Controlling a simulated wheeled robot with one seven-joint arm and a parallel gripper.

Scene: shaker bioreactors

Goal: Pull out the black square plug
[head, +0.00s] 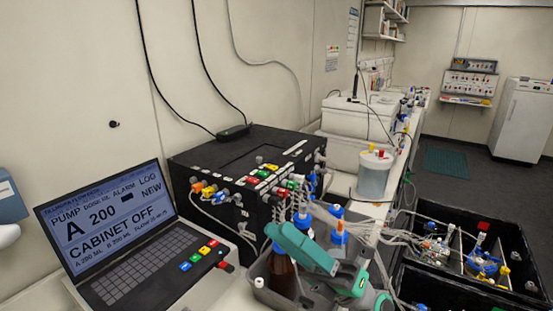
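A black, flat, roughly rectangular block (233,132) lies on the back edge of the black cabinet (240,205), and black cords run to it. It is the nearest match to a black square plug that I can make out; I cannot tell for sure that it is the plug. A teal and grey part of my arm (303,247) shows at the bottom centre, in front of the cabinet and apart from the block. My gripper's fingers cannot be made out, and the arm hides part of the bottles and tray behind it.
A laptop-like console (115,240) stands at the left. A grey tray (256,270) with brown, blue-capped bottles stands in front of the cabinet, with several tubes around it. White boxes (345,118) stand behind. Black crates (515,225) with tubing are at the right. Open floor lies beyond.

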